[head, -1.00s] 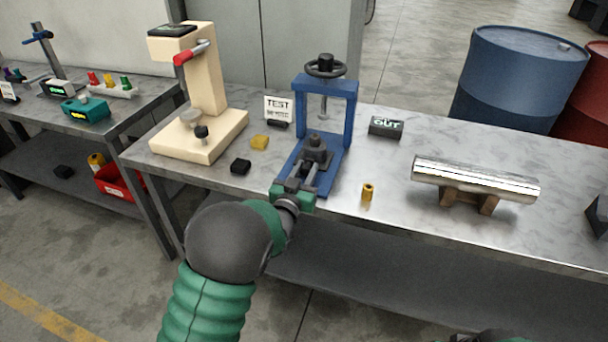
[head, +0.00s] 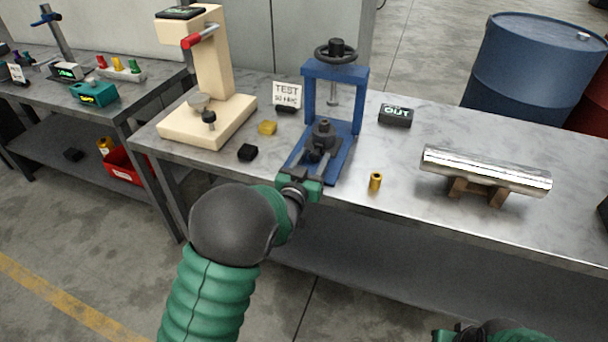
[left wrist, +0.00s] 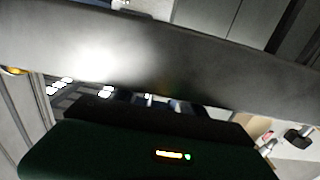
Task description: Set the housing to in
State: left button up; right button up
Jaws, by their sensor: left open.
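A dark grey block with a round top, which looks like the housing (head: 323,134), sits on the base of the blue press (head: 345,135). The display box (head: 396,116) right of the press reads OUT. My left gripper (head: 313,160) is open at the front of the press, its fingers pointing at the housing's near side; whether they touch it is unclear. The left wrist view shows mostly a grey band and the dark green gripper body (left wrist: 150,150); the housing cannot be made out there. A part of my right arm shows at the bottom right, its fingers hidden.
A beige machine (head: 210,85) with a red handle stands left. A brass cylinder (head: 375,181) stands right of the press, and a steel bar (head: 485,171) rests on a wooden cradle.

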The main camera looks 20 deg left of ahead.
pick_arm(q)
jog(key=s+p, duration=0.9)
jog(key=s, duration=0.6)
jog(key=shift+s+a, duration=0.25)
jog(key=shift+p, duration=0.35)
